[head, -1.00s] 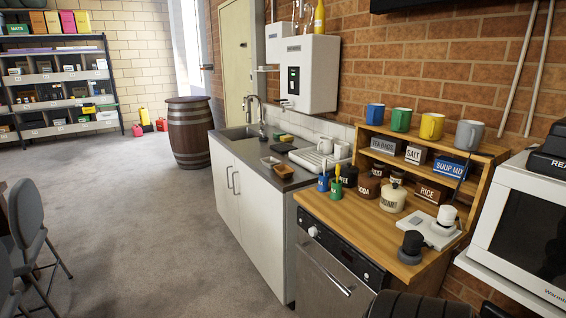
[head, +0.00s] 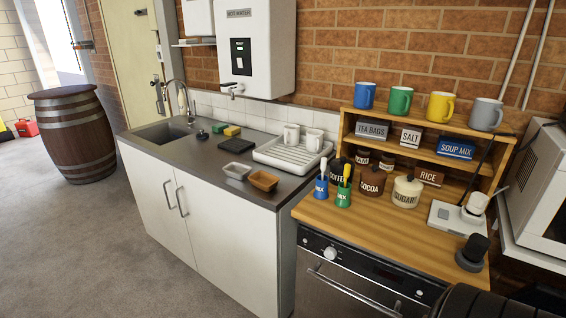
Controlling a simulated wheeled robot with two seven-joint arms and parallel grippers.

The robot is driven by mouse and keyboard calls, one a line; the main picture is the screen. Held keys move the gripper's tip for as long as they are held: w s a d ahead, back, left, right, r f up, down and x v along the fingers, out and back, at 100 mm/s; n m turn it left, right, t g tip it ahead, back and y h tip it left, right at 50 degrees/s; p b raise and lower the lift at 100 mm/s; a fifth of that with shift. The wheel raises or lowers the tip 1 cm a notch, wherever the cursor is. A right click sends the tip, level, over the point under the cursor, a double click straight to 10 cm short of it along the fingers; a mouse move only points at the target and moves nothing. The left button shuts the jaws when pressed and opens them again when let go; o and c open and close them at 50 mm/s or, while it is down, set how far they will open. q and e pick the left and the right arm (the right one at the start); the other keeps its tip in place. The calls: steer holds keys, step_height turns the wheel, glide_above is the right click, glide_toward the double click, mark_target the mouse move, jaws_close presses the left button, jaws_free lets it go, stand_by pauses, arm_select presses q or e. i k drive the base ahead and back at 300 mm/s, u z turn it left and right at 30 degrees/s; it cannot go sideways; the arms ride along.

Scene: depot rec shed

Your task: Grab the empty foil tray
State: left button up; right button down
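Two small shallow trays sit side by side on the grey sink counter, near its front edge. The silver-grey one (head: 238,171) looks like the foil tray, and I see nothing clearly inside it. The brown one (head: 263,181) is just to its right, close beside it; its contents are too small to make out.
A white dish rack (head: 290,155) with two mugs stands behind the trays. A dark block (head: 236,145), sponges and a sink (head: 165,132) lie to the left. The wooden counter (head: 330,212) at right holds jars and utensil cups. The floor in front is clear.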

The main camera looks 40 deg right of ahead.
mark_target(238, 171)
steer(key=z, duration=0.95)
steer(key=i, duration=0.8)
steer(key=z, duration=1)
